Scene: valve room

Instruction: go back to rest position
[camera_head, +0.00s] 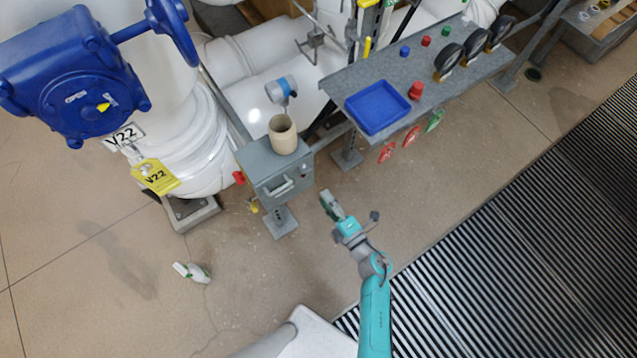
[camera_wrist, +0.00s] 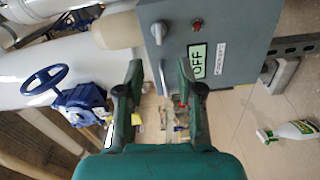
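My gripper (camera_head: 331,206) is at the end of my teal arm (camera_head: 375,305), held out over the floor in front of the grey box (camera_head: 264,180). In the wrist view its two dark green fingers (camera_wrist: 160,88) stand apart with nothing held between them. The grey box (camera_wrist: 238,25) fills the upper right of the wrist view, with a label reading OFF, a red light and a knob. No object touches the gripper in either view.
A beige cup (camera_head: 283,139) stands on the grey box. A spray bottle (camera_head: 192,272) lies on the floor at left. The grey bench (camera_head: 350,80) carries a blue tray (camera_head: 377,107). A blue valve (camera_head: 75,80) hangs upper left. Floor grating (camera_head: 540,240) is at right.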

